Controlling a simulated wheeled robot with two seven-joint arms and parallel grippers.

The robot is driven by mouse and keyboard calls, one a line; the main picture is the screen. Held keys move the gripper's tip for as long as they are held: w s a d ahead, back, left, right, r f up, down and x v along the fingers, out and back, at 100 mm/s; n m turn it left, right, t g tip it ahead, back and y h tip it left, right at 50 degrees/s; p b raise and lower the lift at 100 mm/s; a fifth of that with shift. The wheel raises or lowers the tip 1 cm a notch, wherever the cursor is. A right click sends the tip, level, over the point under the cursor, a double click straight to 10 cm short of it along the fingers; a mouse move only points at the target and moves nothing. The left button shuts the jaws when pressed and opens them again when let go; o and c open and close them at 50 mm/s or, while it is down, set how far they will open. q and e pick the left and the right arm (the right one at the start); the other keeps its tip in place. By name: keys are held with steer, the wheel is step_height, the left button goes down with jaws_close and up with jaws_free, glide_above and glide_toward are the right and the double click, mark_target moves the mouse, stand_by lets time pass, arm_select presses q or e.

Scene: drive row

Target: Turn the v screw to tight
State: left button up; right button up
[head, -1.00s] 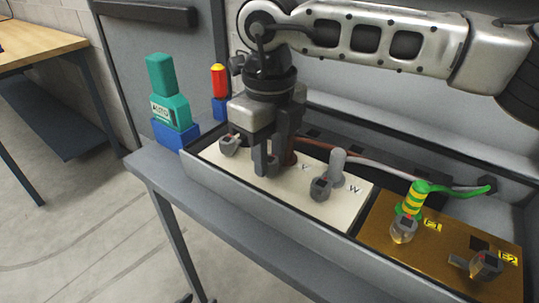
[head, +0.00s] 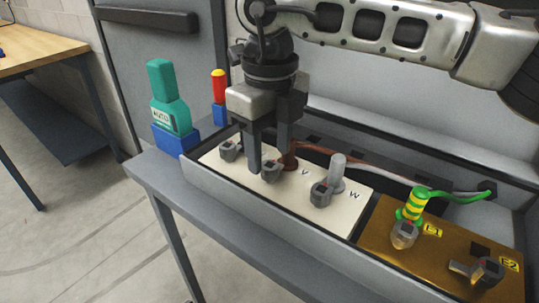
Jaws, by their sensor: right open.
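The V screw (head: 271,172) is a dark grey screw head with a small red mark, on the cream terminal plate (head: 345,215) beside the letter V. A brown wire end (head: 290,160) stands behind it. My right gripper (head: 268,162) points down over this screw. Its two fingers are apart, with the screw head visible between and just in front of their tips. I cannot tell whether a finger touches it. The fingers partly hide the area behind the screw. My left gripper is not in view.
Another screw (head: 230,150) lies to the left, and the W screw (head: 321,193) with a grey wire end (head: 338,168) to the right. The brass plate (head: 375,240) carries the E1 screw (head: 404,235) and E2 screw (head: 489,271). A teal tool (head: 168,100) and a red-yellow one (head: 219,86) stand at left.

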mark_target(270, 170)
step_height(270, 170, up, 14)
steer(key=p, duration=0.1)
steer(key=shift+f, duration=0.15)
